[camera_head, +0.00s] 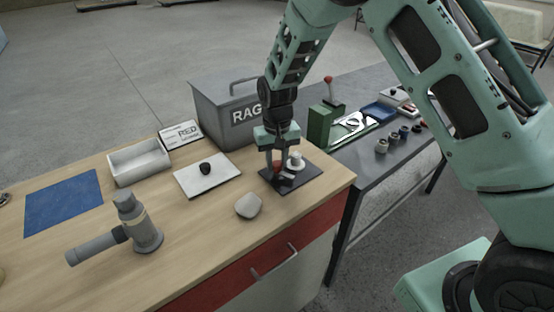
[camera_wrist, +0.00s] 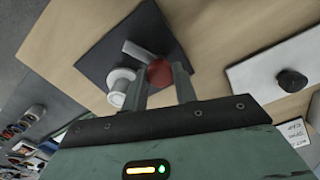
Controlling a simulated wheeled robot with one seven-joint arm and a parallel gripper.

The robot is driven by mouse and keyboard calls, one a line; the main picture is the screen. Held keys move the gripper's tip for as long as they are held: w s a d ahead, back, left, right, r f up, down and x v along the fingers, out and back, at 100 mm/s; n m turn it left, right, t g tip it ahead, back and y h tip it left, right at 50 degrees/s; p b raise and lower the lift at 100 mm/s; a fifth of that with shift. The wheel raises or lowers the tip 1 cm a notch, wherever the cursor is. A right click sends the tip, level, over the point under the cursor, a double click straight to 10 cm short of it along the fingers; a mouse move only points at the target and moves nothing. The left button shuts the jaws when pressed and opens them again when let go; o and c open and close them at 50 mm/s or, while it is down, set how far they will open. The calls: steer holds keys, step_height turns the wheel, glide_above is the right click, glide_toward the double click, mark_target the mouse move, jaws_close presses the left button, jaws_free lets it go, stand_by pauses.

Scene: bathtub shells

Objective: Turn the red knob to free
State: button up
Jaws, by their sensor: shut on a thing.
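The red knob (camera_wrist: 160,73) is between my gripper's two fingers (camera_wrist: 160,88) in the wrist view, and my gripper is shut on it. The knob stands on a dark square plate (camera_wrist: 104,57), beside a white round cap (camera_wrist: 120,86) and a grey bar-shaped piece (camera_wrist: 138,52). In the head view my gripper (camera_head: 278,160) points down over the dark plate (camera_head: 304,170) at the bench's right end. The red knob (camera_head: 277,165) is partly hidden by the fingers there. Any lettering on the plate is too small to read.
A white plate with a black knob (camera_head: 205,168) lies to the left. A grey RAG box (camera_head: 215,105) stands behind. A grey pipe fitting (camera_head: 130,228), a pale stone-like piece (camera_head: 248,206), a white tray (camera_head: 140,162) and a blue mat (camera_head: 62,202) share the wooden bench.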

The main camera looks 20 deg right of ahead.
mark_target(277, 163)
steer(key=m, duration=0.4)
steer(key=shift+r+m+p, duration=0.1)
steer(key=shift+m+p, duration=0.2)
steer(key=shift+m, duration=0.1)
stand_by(0.5)
steer(key=o, duration=1)
step_height(277, 163, up, 17)
steer(key=b, duration=0.2)
steer(key=shift+r+b, duration=0.15)
steer(key=shift+b, duration=0.25)
